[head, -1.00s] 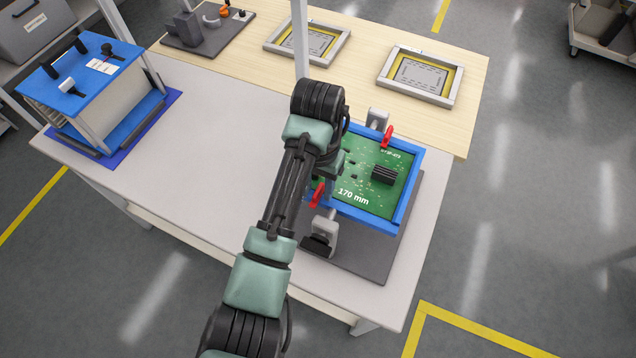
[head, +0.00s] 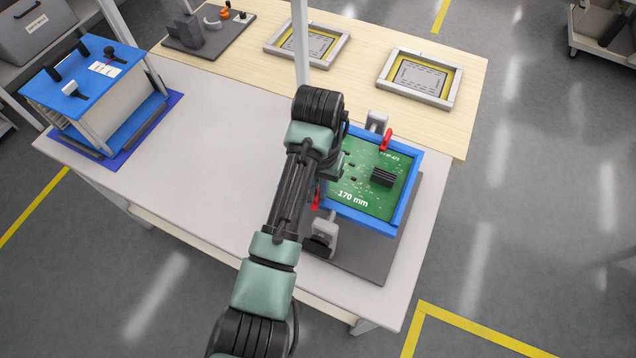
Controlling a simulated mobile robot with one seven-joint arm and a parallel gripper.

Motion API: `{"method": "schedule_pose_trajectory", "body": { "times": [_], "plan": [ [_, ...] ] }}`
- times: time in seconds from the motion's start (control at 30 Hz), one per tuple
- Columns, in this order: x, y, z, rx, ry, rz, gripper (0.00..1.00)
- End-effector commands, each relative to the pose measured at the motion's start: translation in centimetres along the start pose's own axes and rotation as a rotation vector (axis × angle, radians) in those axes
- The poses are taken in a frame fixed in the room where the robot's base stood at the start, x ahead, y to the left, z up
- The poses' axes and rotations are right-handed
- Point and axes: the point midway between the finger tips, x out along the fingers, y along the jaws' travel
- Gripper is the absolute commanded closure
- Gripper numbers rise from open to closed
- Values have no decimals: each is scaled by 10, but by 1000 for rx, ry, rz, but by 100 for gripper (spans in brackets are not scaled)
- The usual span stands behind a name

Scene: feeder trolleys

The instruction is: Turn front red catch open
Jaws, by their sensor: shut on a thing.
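The front red catch (head: 316,201) shows as a small red piece at the near left corner of the blue frame (head: 372,223), beside a grey clamp block (head: 325,232). The frame holds a green circuit board (head: 360,182) marked "170 mm". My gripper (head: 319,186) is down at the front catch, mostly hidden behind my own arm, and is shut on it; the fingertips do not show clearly. A second red catch (head: 386,139) stands at the frame's far side beside another grey block (head: 376,121).
The frame rests on a dark grey plate (head: 375,262) on the pale table (head: 215,160). A blue-topped box unit (head: 90,75) stands at the left. Two framed stencils (head: 419,77) lie on the wooden bench behind. The table's middle left is clear.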

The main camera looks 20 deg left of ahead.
Motion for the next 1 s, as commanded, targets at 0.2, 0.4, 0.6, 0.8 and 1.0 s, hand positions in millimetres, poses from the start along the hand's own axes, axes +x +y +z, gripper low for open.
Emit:
{"method": "schedule_pose_trajectory", "body": {
  "times": [0.2,0.4,0.6,0.8,1.0],
  "plan": [
    [-5,2,0,-174,-2,2,100],
    [-5,2,0,-364,-1,1,100],
    [-4,1,0,-556,0,0,100],
    [-4,1,-1,-745,1,0,100],
    [-3,1,-1,-935,2,0,100]
  ]
}}
